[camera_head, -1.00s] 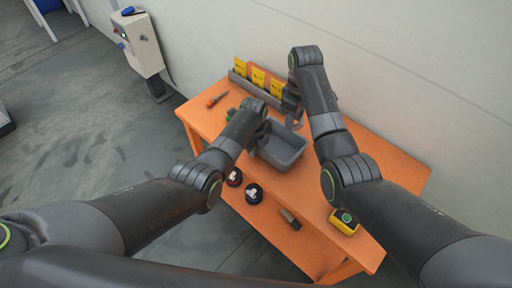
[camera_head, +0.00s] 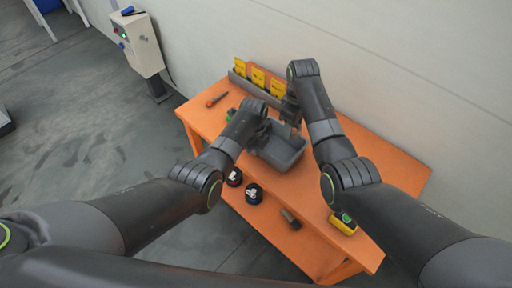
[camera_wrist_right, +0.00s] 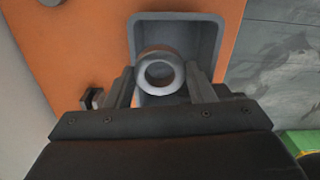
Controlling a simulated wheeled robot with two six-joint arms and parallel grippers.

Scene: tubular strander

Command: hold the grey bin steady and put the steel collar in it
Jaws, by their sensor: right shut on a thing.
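The steel collar (camera_wrist_right: 160,55), a thick grey ring, is held between the fingers of my right gripper (camera_wrist_right: 161,88) in the right wrist view. The grey bin (camera_head: 284,152) stands on the orange table, and the collar appears over its opening in the right wrist view, where the bin's rim (camera_wrist_right: 180,17) shows behind it. In the head view my right gripper (camera_head: 291,116) is above the bin's far side, and the collar is hard to make out. My left gripper (camera_head: 262,134) is at the bin's left side; its fingers are too dark and small to judge.
The orange table (camera_head: 345,170) stands along a pale wall. A rack with yellow cards (camera_head: 258,78) is at its back, and an orange-handled tool (camera_head: 216,99) lies at left. Two black round items (camera_head: 254,193), a small block (camera_head: 291,218) and a yellow device (camera_head: 343,223) lie in front.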

